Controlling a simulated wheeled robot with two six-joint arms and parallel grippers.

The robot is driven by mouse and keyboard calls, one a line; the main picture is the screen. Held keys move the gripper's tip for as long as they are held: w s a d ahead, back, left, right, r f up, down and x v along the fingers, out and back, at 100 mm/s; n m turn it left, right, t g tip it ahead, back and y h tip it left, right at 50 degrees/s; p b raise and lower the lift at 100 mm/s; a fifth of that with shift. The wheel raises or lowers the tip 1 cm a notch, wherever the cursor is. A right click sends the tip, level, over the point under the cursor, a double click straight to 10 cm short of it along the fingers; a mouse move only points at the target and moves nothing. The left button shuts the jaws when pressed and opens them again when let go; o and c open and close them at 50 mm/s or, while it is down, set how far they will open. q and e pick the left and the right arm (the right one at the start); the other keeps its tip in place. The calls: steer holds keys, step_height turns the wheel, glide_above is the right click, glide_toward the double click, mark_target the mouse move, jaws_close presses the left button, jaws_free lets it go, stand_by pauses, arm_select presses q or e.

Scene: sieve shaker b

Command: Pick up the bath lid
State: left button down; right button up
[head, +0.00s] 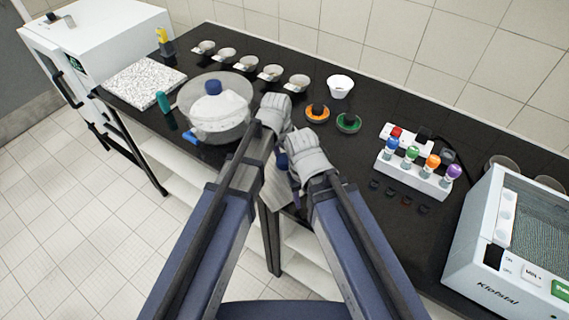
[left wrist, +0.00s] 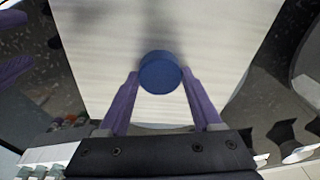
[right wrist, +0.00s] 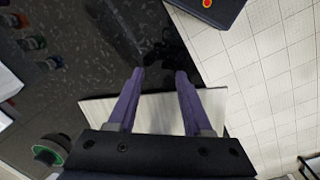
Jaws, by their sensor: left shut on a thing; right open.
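The bath lid (left wrist: 225,30) is a flat, pale grey plate with a round blue knob (left wrist: 160,72). My left gripper (left wrist: 160,80) is shut on the knob, one purple finger on each side. In the head view the lid (head: 274,188) shows in part between my arms at the counter's front edge, mostly hidden by them. My right gripper (right wrist: 160,72) is open with nothing between its fingers. In the right wrist view the lid (right wrist: 212,104) lies behind those fingers; I cannot tell whether they touch it.
A clear round vessel with a blue knob (head: 232,128) stands left of my arms. Several small bowls (head: 271,73) line the back. Orange (head: 318,113) and green (head: 348,123) round items, a bottle rack (head: 415,180) and a white machine (head: 520,262) stand to the right.

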mark_target(284, 159)
arm_select(q)
steer(key=shift+r, duration=0.15)
arm_select(e)
steer(key=shift+r, duration=0.15)
arm_select(q)
step_height(284, 159, up, 10)
steer(key=p, duration=1)
arm_select(e)
step_height(284, 159, up, 10)
